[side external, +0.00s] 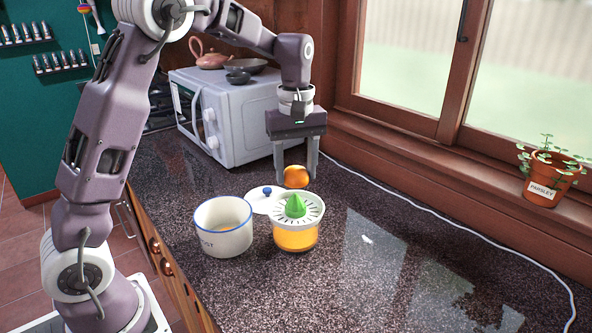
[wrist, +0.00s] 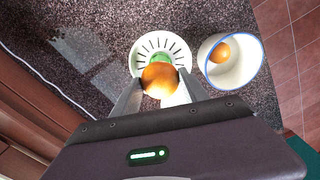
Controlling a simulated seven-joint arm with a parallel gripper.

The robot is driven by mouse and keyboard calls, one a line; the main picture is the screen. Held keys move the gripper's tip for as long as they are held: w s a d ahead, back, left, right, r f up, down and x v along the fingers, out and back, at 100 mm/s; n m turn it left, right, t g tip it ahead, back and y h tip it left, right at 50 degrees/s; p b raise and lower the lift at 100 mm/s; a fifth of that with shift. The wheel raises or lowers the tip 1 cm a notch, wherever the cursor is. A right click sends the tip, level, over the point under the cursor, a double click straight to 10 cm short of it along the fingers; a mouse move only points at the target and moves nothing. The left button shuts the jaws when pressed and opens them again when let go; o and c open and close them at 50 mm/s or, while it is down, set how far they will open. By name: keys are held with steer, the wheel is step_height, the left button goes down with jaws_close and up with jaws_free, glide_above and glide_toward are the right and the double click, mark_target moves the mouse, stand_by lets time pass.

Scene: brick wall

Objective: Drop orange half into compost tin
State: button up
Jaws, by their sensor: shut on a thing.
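My gripper (side external: 296,171) is shut on an orange half (side external: 296,177), held in the air above the counter, behind the juicer. In the wrist view the held orange half (wrist: 159,80) sits between the fingertips and overlaps the near edge of the juicer. The compost tin (side external: 222,238) is a white enamel pot with a blue rim, standing open on the counter left of the juicer. In the wrist view the tin (wrist: 238,83) is on the right and another orange piece (wrist: 220,52) lies inside it. The tin's lettering is only partly visible.
A juicer (side external: 296,232) with a green cone and orange juice stands close beside the tin. A white lid with a blue knob (side external: 266,190) lies behind them. A microwave (side external: 225,115) stands at the back; a parsley pot (side external: 550,178) is on the sill. The right counter is clear except a white cable.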

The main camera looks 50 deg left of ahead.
steer(key=shift+r, duration=1.45)
